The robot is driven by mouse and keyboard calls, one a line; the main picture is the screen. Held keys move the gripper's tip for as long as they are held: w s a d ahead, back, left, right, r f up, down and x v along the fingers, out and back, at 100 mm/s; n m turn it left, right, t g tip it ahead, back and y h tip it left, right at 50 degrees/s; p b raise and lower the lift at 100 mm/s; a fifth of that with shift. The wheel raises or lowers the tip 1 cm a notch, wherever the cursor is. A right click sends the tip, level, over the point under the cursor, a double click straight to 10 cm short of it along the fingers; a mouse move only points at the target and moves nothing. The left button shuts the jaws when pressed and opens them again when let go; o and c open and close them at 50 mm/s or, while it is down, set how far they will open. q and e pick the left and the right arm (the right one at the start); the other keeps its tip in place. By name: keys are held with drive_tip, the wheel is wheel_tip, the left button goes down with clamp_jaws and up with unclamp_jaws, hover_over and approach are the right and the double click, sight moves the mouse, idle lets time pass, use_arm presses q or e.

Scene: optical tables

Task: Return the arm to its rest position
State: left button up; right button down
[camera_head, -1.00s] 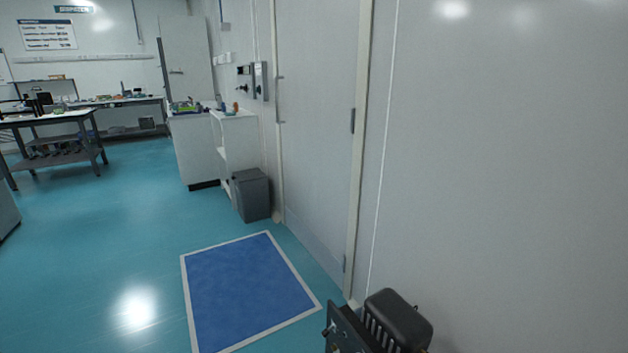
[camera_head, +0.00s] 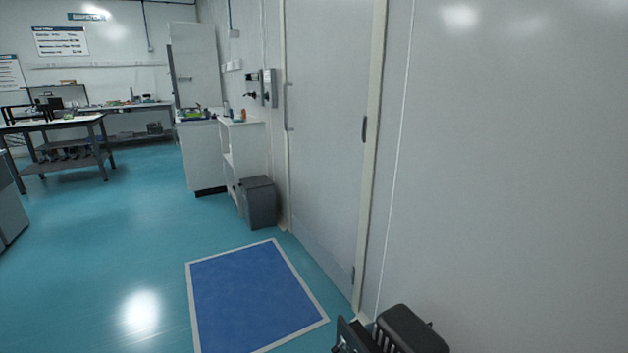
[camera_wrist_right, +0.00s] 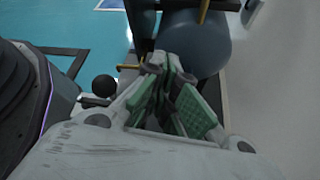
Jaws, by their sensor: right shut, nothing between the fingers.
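My right gripper (camera_wrist_right: 168,72) shows in the right wrist view, with green and grey fingers. Its fingertips are together and nothing is held between them. It points at a blue-grey rounded tank (camera_wrist_right: 195,42) with dark frame bars and yellow parts around it. I cannot tell whether the fingertips touch this equipment or are just in front of it. The right arm and gripper do not show in the head view. My left gripper is in neither view.
A black finned unit (camera_head: 408,328) stands by the white wall (camera_head: 500,180) at lower right. A blue mat (camera_head: 255,300) lies before a closed door (camera_head: 325,140). A grey bin (camera_head: 259,203) and white shelf (camera_head: 242,150) stand beyond. The teal floor (camera_head: 120,240) at left is open.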

drive_tip(key=shift+d+r, duration=0.15)
drive_tip(key=shift+d, duration=0.2)
